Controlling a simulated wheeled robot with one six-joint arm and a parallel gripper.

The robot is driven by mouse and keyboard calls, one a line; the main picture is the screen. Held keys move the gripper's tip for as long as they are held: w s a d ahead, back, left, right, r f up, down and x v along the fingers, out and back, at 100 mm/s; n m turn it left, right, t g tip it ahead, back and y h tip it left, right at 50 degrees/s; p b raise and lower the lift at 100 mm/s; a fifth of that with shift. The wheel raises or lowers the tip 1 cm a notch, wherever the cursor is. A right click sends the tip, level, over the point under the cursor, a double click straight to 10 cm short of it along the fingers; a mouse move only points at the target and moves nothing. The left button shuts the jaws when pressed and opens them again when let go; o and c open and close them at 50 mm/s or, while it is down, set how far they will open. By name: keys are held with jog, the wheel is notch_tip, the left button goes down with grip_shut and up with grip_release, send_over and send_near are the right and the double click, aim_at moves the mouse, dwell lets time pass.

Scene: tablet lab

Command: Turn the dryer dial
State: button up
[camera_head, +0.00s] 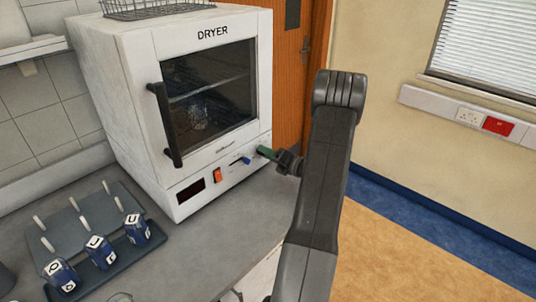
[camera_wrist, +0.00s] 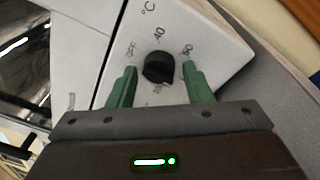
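The white dryer (camera_head: 140,60) stands on the grey counter with its glass door closed. Its black round dial (camera_wrist: 158,68) shows in the wrist view, on the white panel with a °C mark and numbers around it. In the head view the dial is hidden behind my gripper (camera_head: 266,153). My gripper, which also shows in the wrist view (camera_wrist: 160,70), is open. Its two green fingers stand on either side of the dial, with a visible gap to it on both sides. I cannot tell how deep the fingertips reach over the dial.
A rack (camera_head: 75,232) with white pegs and blue labelled blocks (camera_head: 100,250) stands on the counter. A wire basket (camera_head: 150,8) rests on the dryer.

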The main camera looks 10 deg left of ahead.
jog(key=shift+o, duration=0.3)
jog(key=shift+d, duration=0.1)
jog(key=b+v, duration=0.3)
jog(key=v, duration=1)
jog(key=shift+s+d, duration=0.25)
jog(key=shift+d, duration=0.05)
jog(key=shift+a, duration=0.1)
jog(key=p+x, duration=0.3)
jog(key=x, duration=1.1)
jog(key=shift+w, duration=0.1)
jog(key=shift+d, duration=0.2)
